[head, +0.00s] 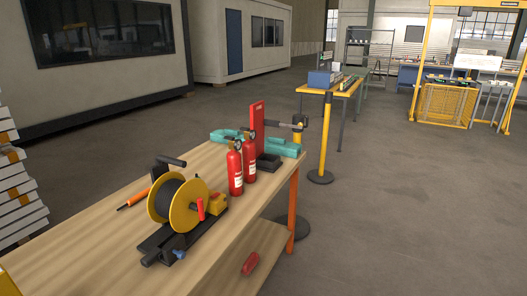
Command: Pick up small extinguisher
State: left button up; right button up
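Two small red fire extinguishers stand upright side by side on the wooden workbench (110,240). The nearer one (235,172) is on the left, and the other (249,160) is just behind it to the right. Both have dark valve heads with a gauge and a pale label. Neither of my grippers shows in the head view.
A yellow cable reel (185,205) on a black base stands left of the extinguishers. A red upright stand (257,128) and teal cases (281,147) are behind them. A red object (250,263) lies on the lower shelf (238,278). Open floor (400,220) lies right of the bench.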

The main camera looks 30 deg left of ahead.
aim_at(249, 147)
jog(key=i+u, duration=0.2)
jog(key=i, duration=0.3)
jog(key=i+l+u, duration=0.2)
jog(key=i, duration=0.25)
jog(key=i+l+u, duration=0.2)
jog(key=i, duration=0.25)
